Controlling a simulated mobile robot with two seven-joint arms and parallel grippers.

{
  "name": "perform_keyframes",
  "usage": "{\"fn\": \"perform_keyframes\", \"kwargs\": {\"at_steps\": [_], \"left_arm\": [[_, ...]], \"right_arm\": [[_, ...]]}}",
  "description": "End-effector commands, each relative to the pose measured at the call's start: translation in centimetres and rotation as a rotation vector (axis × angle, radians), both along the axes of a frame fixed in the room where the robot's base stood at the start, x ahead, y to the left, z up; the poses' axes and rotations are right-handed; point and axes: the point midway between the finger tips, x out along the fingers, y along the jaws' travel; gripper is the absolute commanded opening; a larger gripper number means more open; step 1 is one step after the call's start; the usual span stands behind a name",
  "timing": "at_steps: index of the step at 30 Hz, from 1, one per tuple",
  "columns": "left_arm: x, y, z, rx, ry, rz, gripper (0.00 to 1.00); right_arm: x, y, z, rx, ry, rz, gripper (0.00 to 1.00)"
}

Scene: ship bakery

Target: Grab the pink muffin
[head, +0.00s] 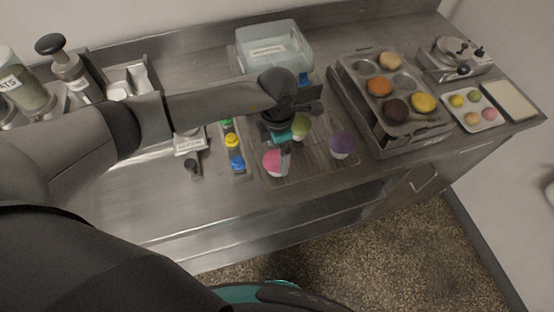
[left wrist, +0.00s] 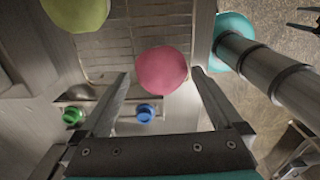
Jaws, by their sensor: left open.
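The pink muffin (head: 272,163) stands on a wire rack near the counter's front edge, beside my left gripper (head: 285,160), which partly covers it in the head view. In the left wrist view the round pink top of the muffin (left wrist: 162,70) shows between and just beyond the two fingertips. My left gripper (left wrist: 161,78) is open and points down, with nothing held. I cannot tell whether a finger touches the muffin. My right gripper is not clearly seen in either view.
A green muffin (head: 300,127) and a purple muffin (head: 343,145) share the rack (head: 312,158). Colored bottles (head: 232,141) stand left of it. A muffin tin (head: 408,82) is to the right, and a clear tub (head: 275,47) is behind. The front-left counter is bare.

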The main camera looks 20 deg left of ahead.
Motion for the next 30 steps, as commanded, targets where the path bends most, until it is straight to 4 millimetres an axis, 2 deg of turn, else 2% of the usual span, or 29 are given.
{"fn": "perform_keyframes", "kwargs": {"at_steps": [3,7,17,27,30], "left_arm": [[-0.3,0.0,-1.8,0.0,0.004,0.0,1.0],[-0.3,-0.1,-3.1,-0.001,0.002,-0.001,1.0],[-0.2,0.0,-3.6,-0.001,0.0,-0.001,0.99],[-0.2,0.0,-3.5,-0.001,0.0,-0.001,0.61],[-0.2,0.0,-3.5,-0.001,0.0,-0.001,0.55]], "right_arm": [[0.0,0.0,0.5,0.0,0.0,0.0,0.5],[0.0,0.0,0.4,0.0,-0.001,0.0,0.5],[0.0,0.0,0.4,0.0,-0.001,0.001,0.5],[0.1,0.0,0.4,-0.001,-0.001,0.0,0.5],[0.1,-0.1,0.4,-0.001,-0.001,0.001,0.5]]}}
